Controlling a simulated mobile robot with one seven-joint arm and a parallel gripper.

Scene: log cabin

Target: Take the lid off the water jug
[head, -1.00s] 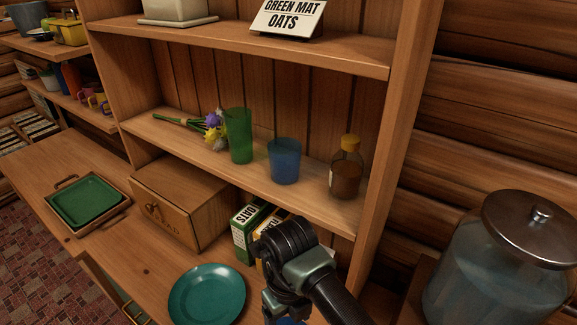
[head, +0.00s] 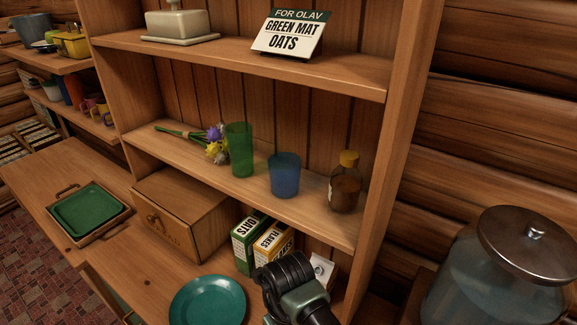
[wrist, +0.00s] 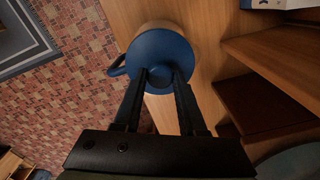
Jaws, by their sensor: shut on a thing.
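In the wrist view a round dark blue lid (wrist: 158,48) shows from above, with a dark loop handle (wrist: 117,68) sticking out at its left. My gripper (wrist: 162,78) has its two fingers closed on the raised middle of this lid. The body of the jug is mostly hidden below the lid, and I cannot tell whether the lid is seated or lifted. In the head view only my wrist and arm show at the bottom edge; the fingers and the blue lid are out of that picture.
A glass jar (head: 490,275) with a metal lid stands at the right. A teal plate (head: 208,303), oats box (head: 247,243), flakes box (head: 275,243) and bread box (head: 180,215) are on the counter. The shelf above holds glasses and a brown bottle (head: 346,183).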

